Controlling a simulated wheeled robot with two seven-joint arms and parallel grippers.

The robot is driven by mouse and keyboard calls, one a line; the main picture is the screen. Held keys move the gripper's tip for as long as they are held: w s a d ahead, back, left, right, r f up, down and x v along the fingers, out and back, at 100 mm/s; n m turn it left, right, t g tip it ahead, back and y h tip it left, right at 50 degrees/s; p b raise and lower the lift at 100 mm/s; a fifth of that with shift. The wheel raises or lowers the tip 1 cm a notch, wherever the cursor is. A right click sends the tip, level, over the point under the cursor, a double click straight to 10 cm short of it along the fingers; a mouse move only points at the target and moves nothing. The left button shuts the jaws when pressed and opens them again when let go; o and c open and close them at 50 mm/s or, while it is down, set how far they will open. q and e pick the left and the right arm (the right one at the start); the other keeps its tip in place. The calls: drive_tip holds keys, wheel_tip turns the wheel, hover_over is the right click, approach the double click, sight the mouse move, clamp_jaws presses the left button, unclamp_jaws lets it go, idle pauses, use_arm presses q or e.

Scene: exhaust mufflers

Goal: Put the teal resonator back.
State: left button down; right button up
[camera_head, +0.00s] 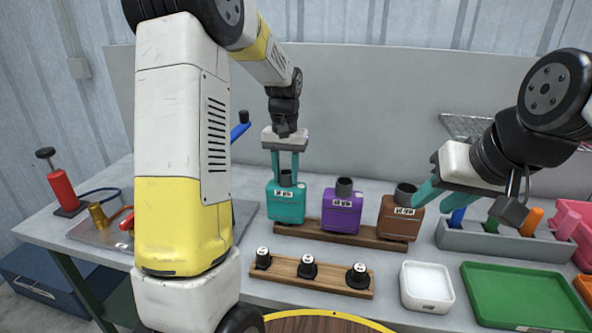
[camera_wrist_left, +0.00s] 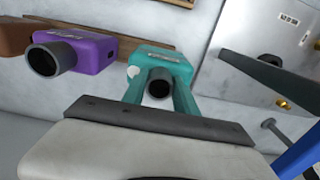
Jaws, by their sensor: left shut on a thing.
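The teal resonator (camera_head: 286,203) is a teal box with a dark round neck and a white label. It is upright at the left end of the rear wooden board (camera_head: 315,232); I cannot tell whether it rests on it. My left gripper (camera_head: 286,172) points down and is shut on the teal resonator, fingers on either side of the neck. The left wrist view shows the teal resonator (camera_wrist_left: 163,68) between the fingers (camera_wrist_left: 158,95). My right gripper (camera_head: 438,208) is open and empty, with one finger close to the brown resonator (camera_head: 398,222) in the picture.
A purple resonator (camera_head: 342,212) stands on the board between teal and brown. In front, a smaller board (camera_head: 320,282) holds three black fittings. A white tray (camera_head: 427,287), a green tray (camera_head: 522,297) and a grey rack (camera_head: 480,241) lie right. A metal plate (camera_head: 95,238) lies left.

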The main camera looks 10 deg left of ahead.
use_arm(q)
drive_tip(key=shift+f, duration=0.25)
drive_tip(key=c, duration=1)
unclamp_jaws()
drive_tip(key=shift+f, duration=0.1)
drive_tip(key=shift+o, duration=0.2)
wheel_tip(320, 180, up, 12)
drive_tip(key=s+d+r+t+h, duration=0.1)
drive_tip(key=s+t, duration=0.5)
drive_tip(key=s, duration=1.8)
drive_tip(key=shift+d+h, duration=0.6)
